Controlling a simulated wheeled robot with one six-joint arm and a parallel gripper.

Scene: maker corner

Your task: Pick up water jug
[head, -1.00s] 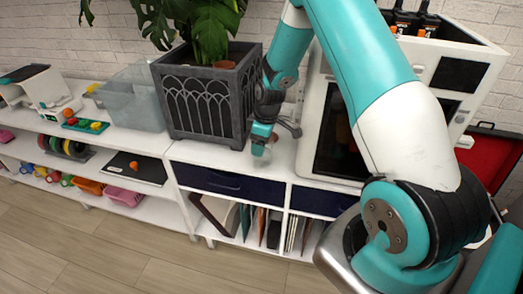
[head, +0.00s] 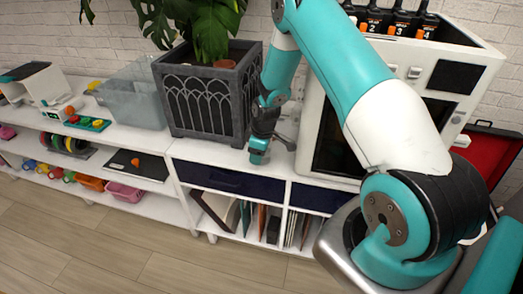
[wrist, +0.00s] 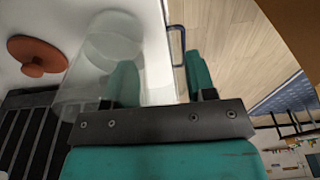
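A clear, see-through vessel, which looks like the water jug (wrist: 98,48), stands on the white shelf top in the wrist view. My gripper (wrist: 160,75) is open there, its two teal fingers apart. The left finger overlaps the vessel's outline; I cannot tell whether they touch. No solid part of the jug shows clearly between the fingers. In the head view my gripper (head: 258,152) is low over the shelf's front edge, right of the planter. I cannot make out the jug in that view; my arm may hide it.
A dark planter (head: 205,100) with a leafy plant stands close left of my gripper. A white machine (head: 440,80) with bottles on top stands to the right. A reddish-brown round object (wrist: 37,52) lies beside the vessel. A navy drawer (head: 230,180) is below.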

